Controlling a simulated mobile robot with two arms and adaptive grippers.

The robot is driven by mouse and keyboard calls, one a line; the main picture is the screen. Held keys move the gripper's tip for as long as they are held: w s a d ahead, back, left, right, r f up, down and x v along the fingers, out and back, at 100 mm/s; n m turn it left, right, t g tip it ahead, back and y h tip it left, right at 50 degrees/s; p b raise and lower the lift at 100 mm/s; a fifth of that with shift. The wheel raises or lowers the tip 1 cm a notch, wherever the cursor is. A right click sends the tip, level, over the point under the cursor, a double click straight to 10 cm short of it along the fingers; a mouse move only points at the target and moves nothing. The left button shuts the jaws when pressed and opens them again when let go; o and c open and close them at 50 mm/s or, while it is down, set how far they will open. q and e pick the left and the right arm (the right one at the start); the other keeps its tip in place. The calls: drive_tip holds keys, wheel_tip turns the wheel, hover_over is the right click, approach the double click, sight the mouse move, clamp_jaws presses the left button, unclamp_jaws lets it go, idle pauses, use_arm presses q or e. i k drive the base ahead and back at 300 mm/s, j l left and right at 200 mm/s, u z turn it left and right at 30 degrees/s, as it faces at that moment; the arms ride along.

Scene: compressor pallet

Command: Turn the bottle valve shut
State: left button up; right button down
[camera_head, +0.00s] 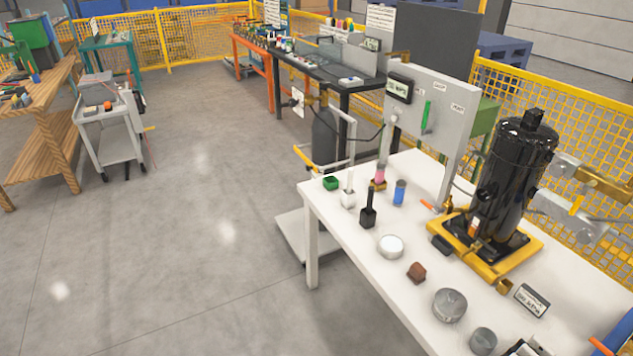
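A dark gas bottle (325,140) stands upright on a low pale cart (290,232), behind the left end of the white workbench. The cart's handle frame partly covers it. Its brass-coloured valve (323,101) is small at the top, and I cannot tell whether it is open or shut. A dark hose runs from near the valve to the grey panel (428,108) on the workbench. Neither of my grippers can be made out in this view.
The white workbench (335,215) carries a black compressor (512,180) on a yellow base, and several small parts. Yellow mesh fencing (560,105) stands behind it. The grey floor (190,240) to the left is clear, up to a small trolley (112,145).

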sight(326, 84)
drive_tip(key=i+j+u, duration=0.3)
drive_tip(key=i, duration=0.3)
drive_tip(key=i+j+u, duration=0.35)
drive_tip(key=i, duration=0.25)
drive_tip(key=i+l+u, duration=0.1)
drive_tip(key=i+u, duration=0.2)
drive_tip(key=i, duration=1.15)
drive_tip(key=i+j+z, duration=0.1)
drive_tip(key=i, duration=0.75)
drive_tip(key=i+z, duration=0.5)
drive_tip(key=i+j+z, duration=0.15)
drive_tip(key=i+z, duration=0.2)
drive_tip(key=z, duration=0.15)
